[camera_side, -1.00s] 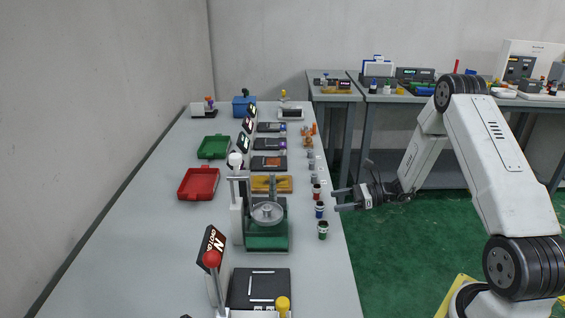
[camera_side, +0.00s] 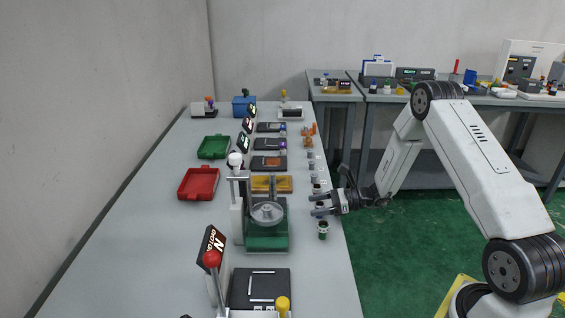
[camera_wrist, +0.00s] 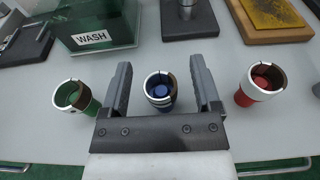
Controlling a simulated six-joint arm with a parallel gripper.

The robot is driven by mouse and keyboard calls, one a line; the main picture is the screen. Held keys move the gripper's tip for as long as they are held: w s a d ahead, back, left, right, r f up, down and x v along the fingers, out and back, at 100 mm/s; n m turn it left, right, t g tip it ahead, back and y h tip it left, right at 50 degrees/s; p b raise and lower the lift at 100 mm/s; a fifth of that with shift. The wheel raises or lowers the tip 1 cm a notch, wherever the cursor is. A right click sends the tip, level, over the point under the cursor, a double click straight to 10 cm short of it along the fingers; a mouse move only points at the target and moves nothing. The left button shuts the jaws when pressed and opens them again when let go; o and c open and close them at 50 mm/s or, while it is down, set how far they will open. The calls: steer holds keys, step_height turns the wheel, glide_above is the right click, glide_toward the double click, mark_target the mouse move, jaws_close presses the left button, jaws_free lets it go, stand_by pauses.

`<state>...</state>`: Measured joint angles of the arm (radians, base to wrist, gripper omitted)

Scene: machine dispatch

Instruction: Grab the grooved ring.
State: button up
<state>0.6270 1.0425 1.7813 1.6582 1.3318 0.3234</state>
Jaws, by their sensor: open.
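Three small cups with pale, split-looking rims stand in a row at the table's edge: green (camera_wrist: 76,96), blue (camera_wrist: 159,90) and red (camera_wrist: 259,84) in the wrist view. I cannot tell which part is the grooved ring. My gripper (camera_wrist: 160,63) is open and empty, with one finger on each side of the blue cup, and I see no contact. In the side view my gripper (camera_side: 312,205) is at the table's right edge and mostly hides the blue cup. The green cup (camera_side: 323,230) stands nearer the camera, the red cup (camera_side: 316,188) farther away.
A green machine with a round metal dish (camera_side: 267,212) stands left of the cups; the wrist view shows a green box labelled WASH (camera_wrist: 95,38). Dark pads and a yellow pad (camera_wrist: 272,14) lie beyond the cups. Red (camera_side: 199,184) and green (camera_side: 213,147) trays are farther left.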

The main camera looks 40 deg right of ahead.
steer(key=shift+w+a+f, duration=0.15)
steer(key=shift+w+a, duration=0.25)
steer(key=shift+w, duration=0.05)
jaws_close()
